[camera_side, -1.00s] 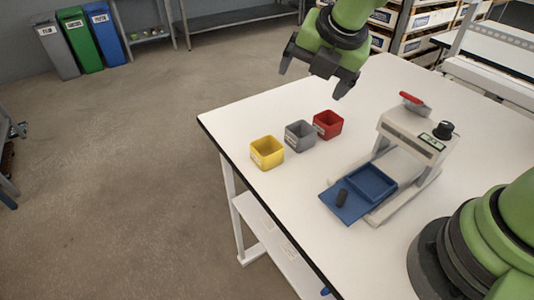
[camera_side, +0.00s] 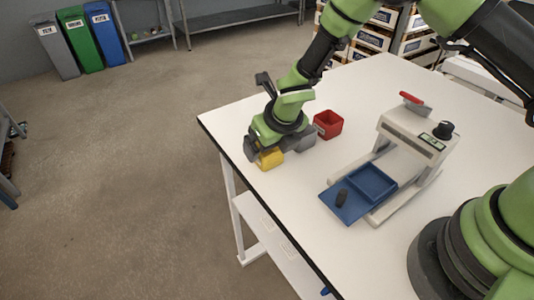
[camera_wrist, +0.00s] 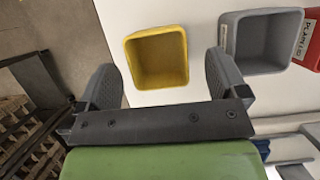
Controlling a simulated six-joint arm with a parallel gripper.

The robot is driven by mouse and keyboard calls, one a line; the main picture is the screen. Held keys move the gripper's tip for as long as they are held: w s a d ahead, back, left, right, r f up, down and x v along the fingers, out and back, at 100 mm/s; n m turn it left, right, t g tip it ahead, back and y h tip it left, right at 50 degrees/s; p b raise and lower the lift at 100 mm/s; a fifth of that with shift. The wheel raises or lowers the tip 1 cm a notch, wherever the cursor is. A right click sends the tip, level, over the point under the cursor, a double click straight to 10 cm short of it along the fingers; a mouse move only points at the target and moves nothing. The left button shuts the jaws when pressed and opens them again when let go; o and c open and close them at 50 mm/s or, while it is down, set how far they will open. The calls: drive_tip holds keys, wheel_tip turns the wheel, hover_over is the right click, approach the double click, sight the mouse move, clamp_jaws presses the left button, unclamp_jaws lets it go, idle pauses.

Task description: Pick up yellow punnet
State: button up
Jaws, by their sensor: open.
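The yellow punnet (camera_side: 269,158) stands upright on the white table near its left corner, partly hidden by my gripper in the side view. In the wrist view the yellow punnet (camera_wrist: 158,58) looks empty and sits just beyond my fingertips, roughly between them. My gripper (camera_wrist: 165,80) is open and holds nothing. In the side view my gripper (camera_side: 270,150) is low over the punnet, pointing down; I cannot tell whether a finger touches it.
A grey punnet (camera_wrist: 262,40) stands close beside my right-hand finger in the wrist view. A red punnet (camera_side: 328,124) is beyond it. A sealing machine (camera_side: 412,135) with a blue tray (camera_side: 371,184) stands to the right. The table's left edge is close to the yellow punnet.

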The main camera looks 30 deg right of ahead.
sight(267, 153)
drive_tip(key=shift+x, duration=1.45)
drive_tip(key=shift+a, duration=0.1)
drive_tip(key=shift+c, duration=0.4)
drive_tip(key=c, duration=0.9)
drive_tip(key=shift+r, duration=0.15)
